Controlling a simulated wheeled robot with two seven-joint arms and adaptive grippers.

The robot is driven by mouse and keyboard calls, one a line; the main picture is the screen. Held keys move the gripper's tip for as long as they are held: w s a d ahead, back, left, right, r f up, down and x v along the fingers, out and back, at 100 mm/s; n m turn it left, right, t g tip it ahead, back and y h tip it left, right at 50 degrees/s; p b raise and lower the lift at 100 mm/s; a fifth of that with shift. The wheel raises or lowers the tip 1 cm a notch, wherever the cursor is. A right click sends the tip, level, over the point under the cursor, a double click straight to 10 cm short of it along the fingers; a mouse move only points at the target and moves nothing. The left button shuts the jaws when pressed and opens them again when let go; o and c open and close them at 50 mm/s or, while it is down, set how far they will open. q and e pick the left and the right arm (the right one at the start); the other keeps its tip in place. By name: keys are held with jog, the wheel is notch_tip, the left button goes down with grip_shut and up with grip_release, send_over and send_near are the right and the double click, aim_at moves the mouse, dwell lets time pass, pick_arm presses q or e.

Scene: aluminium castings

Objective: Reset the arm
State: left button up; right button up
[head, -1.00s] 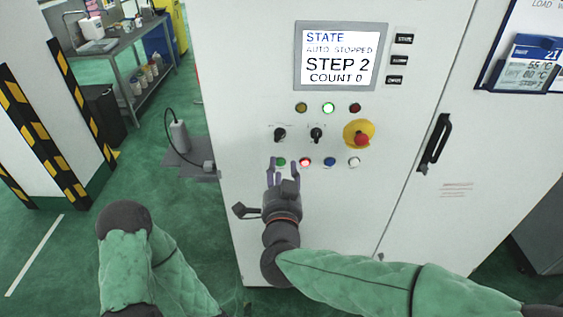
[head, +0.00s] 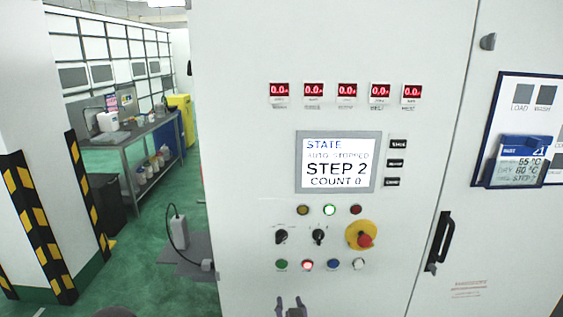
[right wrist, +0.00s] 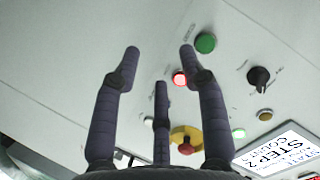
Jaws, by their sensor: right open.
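My right gripper (head: 291,302) shows only by its fingertips at the bottom edge of the head view, below the button row. In the right wrist view my right gripper (right wrist: 160,58) has its dark fingers spread and empty, pointing at the white cabinet. The row holds a green button (head: 281,264), a lit red button (head: 307,264), a blue button (head: 333,264) and a white button (head: 358,263). The screen (head: 338,162) reads STATE, AUTO STOPPED, STEP 2, COUNT 0. My left gripper is not in view.
The red emergency stop (head: 365,240) on its yellow plate juts out right of two black knobs, including the middle knob (head: 318,236). A black door handle (head: 440,243) stands farther right. A grey workbench (head: 125,135) and striped pillar (head: 35,225) are left.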

jog(key=s+d+f+n+g+y, duration=0.1)
jog(key=s+d+f+g, duration=0.25)
jog(key=f, duration=0.95)
jog(key=s+d+f+n+g, duration=0.2)
jog(key=s+d+f+g, duration=0.15)
jog(key=f, duration=0.95)
jog(key=s+f+g+y, duration=0.1)
jog(key=s+f+g, duration=0.2)
jog(key=s+f, duration=0.3)
jog(key=s+f+g, duration=0.4)
jog(key=s+f, duration=0.2)
jog(key=s, duration=0.6)
jog(key=shift+s+d+y, duration=0.15)
jog(key=shift+d+y, duration=0.25)
